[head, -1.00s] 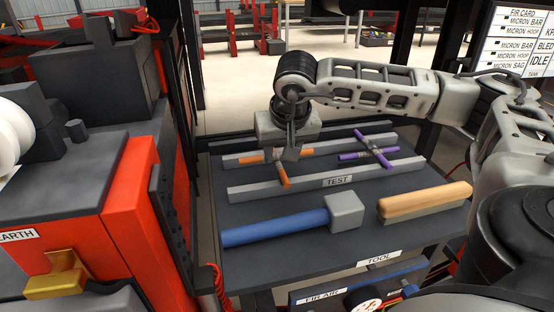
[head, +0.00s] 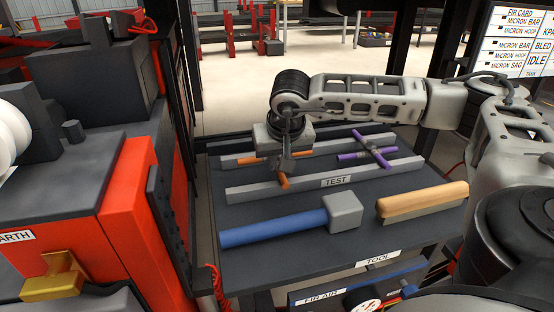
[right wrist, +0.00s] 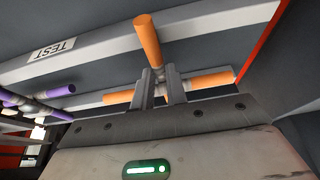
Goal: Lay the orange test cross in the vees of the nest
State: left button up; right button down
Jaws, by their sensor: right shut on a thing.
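The orange test cross (right wrist: 148,42) has orange rod ends and a grey middle. In the head view, the orange cross (head: 283,183) is at the two grey rails of the tool table, partly hidden by my right gripper (head: 285,163). In the right wrist view, my right gripper (right wrist: 161,84) is shut on the cross near its middle. The cross is at the rails' height; I cannot tell whether it touches them. I cannot make out the vees of the nest in any view. My left gripper is not in view.
A purple cross (head: 372,150) lies on the rails to the right. The front rail (head: 250,191) bears a TEST label. A blue-handled hammer (head: 285,227) and an orange-topped tool (head: 422,201) lie in front. The red and dark machine (head: 130,200) stands close on the left.

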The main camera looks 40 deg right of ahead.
jog(key=shift+r, duration=0.5)
notch_tip(320, 180, up, 2)
jog(key=shift+r, duration=0.1)
jog(key=s+a+r, duration=0.6)
jog(key=s+r, duration=0.4)
jog(key=s, duration=0.2)
jog(key=shift+s+a+p, duration=0.2)
jog(key=shift+a+p, duration=0.05)
jog(key=shift+p, duration=0.1)
dwell(0.6)
